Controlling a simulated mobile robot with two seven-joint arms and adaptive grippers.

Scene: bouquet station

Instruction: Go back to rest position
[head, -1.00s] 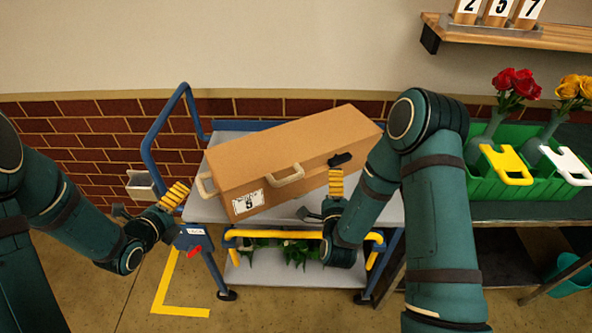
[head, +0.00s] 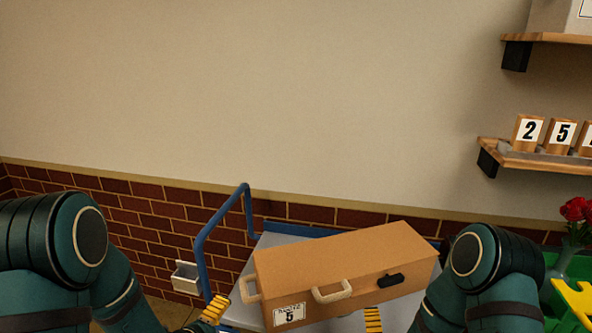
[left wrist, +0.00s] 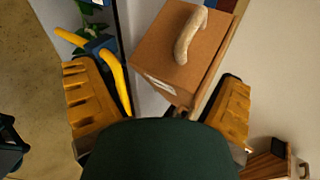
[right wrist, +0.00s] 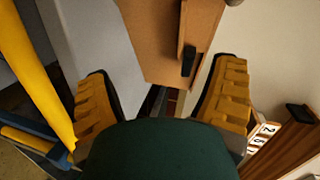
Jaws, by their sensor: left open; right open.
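My left gripper (head: 214,310) is at the bottom of the head view, left of the brown box and apart from it. In the left wrist view its yellow-padded fingers (left wrist: 160,105) are spread wide and empty, with the box (left wrist: 178,55) and its pale handle beyond them. My right gripper (head: 373,320) is at the bottom edge of the head view, in front of the box (head: 350,265). In the right wrist view its fingers (right wrist: 162,100) are spread and empty, with the box (right wrist: 150,40) beyond. The box lies on the cart, its label reading 5.
The grey cart top (head: 262,243) has a blue push handle (head: 204,245) at its left. To the right stand red flowers (head: 575,209), a green crate (head: 560,300) with a yellow handle, and a wooden shelf (head: 540,160) with number blocks. A brick wall is behind.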

